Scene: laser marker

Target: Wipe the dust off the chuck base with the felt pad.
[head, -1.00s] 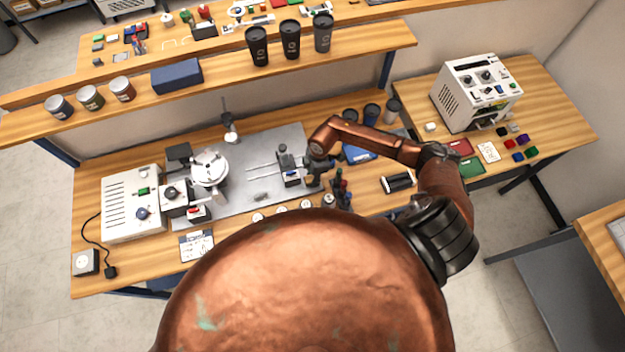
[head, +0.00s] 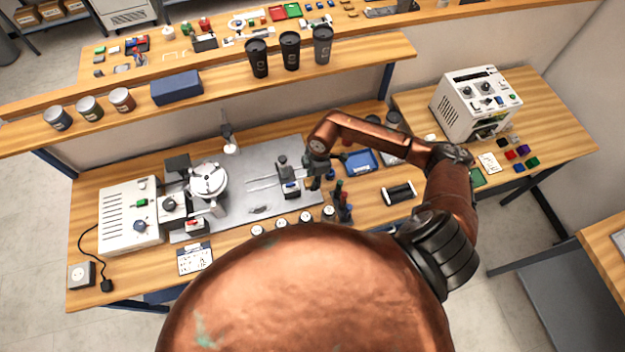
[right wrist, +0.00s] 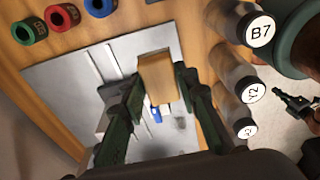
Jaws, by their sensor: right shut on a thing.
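My right gripper (right wrist: 158,92) has dark green fingers shut on a tan block, which I take to be the felt pad (right wrist: 158,78). It is held over the grey metal plate (right wrist: 80,75); I cannot tell whether it touches anything below. In the head view my right gripper (head: 312,180) is small, just right of a compact dark-and-white fixture (head: 290,186) on the plate, probably the chuck base. In the wrist view, white and blue parts (right wrist: 157,115) show just below the block, mostly hidden. Dust cannot be made out clearly. My left gripper is not in view.
Labelled round containers (right wrist: 240,75) stand close on the right of my gripper, and coloured rings (right wrist: 62,17) lie at upper left. A white-topped round device (head: 208,180) and control box (head: 130,215) stand left. A blue tray (head: 360,162) lies right of the gripper.

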